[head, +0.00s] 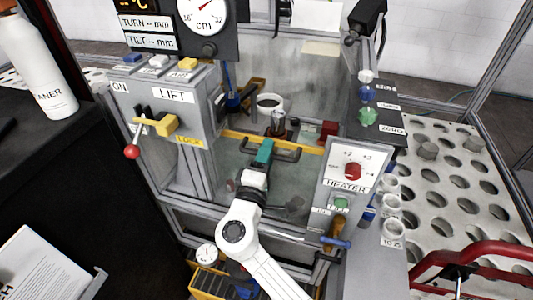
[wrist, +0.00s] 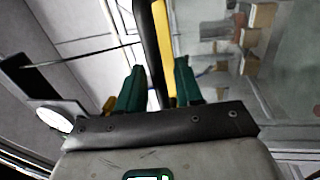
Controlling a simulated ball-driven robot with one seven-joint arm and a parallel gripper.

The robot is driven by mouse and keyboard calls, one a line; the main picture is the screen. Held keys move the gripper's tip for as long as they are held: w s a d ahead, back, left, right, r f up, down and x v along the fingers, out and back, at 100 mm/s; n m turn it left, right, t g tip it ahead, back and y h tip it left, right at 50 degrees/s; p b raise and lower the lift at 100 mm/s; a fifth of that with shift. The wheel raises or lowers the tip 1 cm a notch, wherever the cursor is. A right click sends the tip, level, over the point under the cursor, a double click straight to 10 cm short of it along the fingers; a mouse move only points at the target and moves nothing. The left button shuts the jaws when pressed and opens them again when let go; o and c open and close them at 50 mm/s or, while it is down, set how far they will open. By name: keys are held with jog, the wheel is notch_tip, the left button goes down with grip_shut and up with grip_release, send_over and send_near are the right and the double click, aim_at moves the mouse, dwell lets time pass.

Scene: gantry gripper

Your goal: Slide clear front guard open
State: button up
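The clear front guard (head: 235,163) is a see-through panel across the front of the machine, between the lift column and the heater panel. A yellow strip (head: 305,149) runs across it, with a black bar handle (head: 288,156) just below. My gripper (head: 264,150) is at the middle of this handle, its teal fingers pointing at the guard. In the wrist view, the black handle (wrist: 148,45) and yellow strip (wrist: 162,40) run between the two fingers of my gripper (wrist: 160,75). The fingers stand apart, with a gap showing beside the handle. Whether either finger touches it is unclear.
The grey lift box (head: 170,95) with a red-knobbed lever (head: 132,151) stands left. The heater panel (head: 346,185) stands right. Behind the guard are a cup (head: 270,102) and a red block (head: 328,130). A perforated table (head: 450,190) and red tubing (head: 470,250) lie further right.

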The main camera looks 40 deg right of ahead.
grip_shut()
jog(key=shift+f, duration=0.15)
dwell(0.4)
jog(key=b, duration=3.2)
send_near(270, 211)
jog(key=x, duration=0.5)
jog(key=shift+d+r, duration=0.15)
jog(key=shift+r, duration=0.1)
grip_release()
jog(key=shift+r, duration=0.1)
